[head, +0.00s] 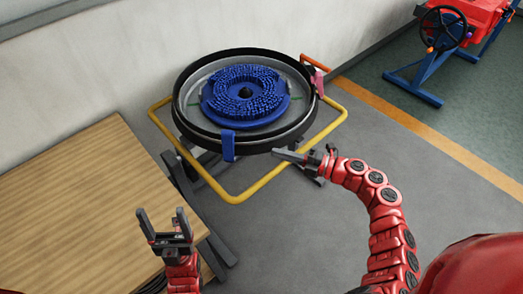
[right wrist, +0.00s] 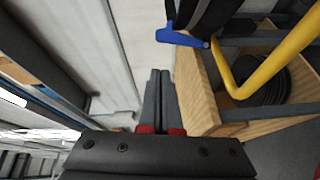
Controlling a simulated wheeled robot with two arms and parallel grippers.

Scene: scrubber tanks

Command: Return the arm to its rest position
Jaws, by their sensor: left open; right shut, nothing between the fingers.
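My right arm (head: 388,222) curves in from the lower right of the head view. My right gripper (head: 283,153) is shut and empty beside the front right of the round black tank (head: 177,112). In the right wrist view the shut fingers (right wrist: 159,88) point up the picture, with nothing between them. My left gripper (head: 164,222) is open and empty, standing upright by the right edge of the wooden table. A blue brush disc (head: 245,93) lies inside the tank.
A yellow tube frame (head: 238,198) surrounds the tank. A blue clip (head: 228,146) hangs on the tank's front rim; a blue piece also shows in the right wrist view (right wrist: 180,38). The wooden table (head: 75,205) is at left. A red machine (head: 475,15) stands far right. Grey floor (head: 300,230) is open in front.

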